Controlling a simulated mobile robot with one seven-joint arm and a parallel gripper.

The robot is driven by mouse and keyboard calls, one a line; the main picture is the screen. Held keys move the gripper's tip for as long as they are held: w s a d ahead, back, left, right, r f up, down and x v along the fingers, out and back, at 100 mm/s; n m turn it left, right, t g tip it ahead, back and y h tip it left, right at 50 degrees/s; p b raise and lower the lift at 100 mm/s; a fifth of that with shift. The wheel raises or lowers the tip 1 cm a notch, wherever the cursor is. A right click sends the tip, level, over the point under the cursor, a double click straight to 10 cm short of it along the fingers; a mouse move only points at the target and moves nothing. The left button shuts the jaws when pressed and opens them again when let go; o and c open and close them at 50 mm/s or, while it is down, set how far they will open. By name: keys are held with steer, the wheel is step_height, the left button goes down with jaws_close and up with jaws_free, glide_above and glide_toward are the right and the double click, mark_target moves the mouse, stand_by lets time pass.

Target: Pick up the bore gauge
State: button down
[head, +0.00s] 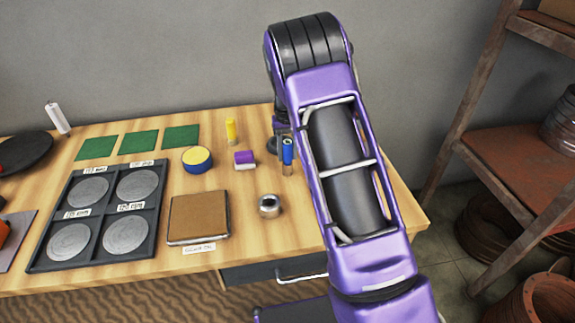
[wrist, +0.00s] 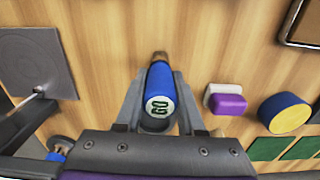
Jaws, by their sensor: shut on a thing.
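The bore gauge (wrist: 160,86) is a blue cylinder with a white end face marked "GO" and a narrower metal tip. My gripper (wrist: 160,108) is shut on it, one finger on each side, in the wrist view. In the head view the gauge (head: 288,152) shows as an upright blue piece with a grey lower part, just left of my arm. My fingers are mostly hidden there by the arm. I cannot tell whether the gauge's lower end touches the table.
A purple and white block (head: 245,159), a blue-and-yellow roll (head: 197,159) and a yellow cylinder (head: 231,131) stand to the left on the wooden table. A metal ring (head: 269,205) and a brown pad (head: 199,215) lie nearer. A grey plate (wrist: 28,62) is in the wrist view's upper left.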

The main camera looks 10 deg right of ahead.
step_height(320, 180, up, 10)
steer(key=shift+r+p, duration=0.1)
steer(key=shift+p, duration=0.2)
stand_by(0.3)
stand_by(0.4)
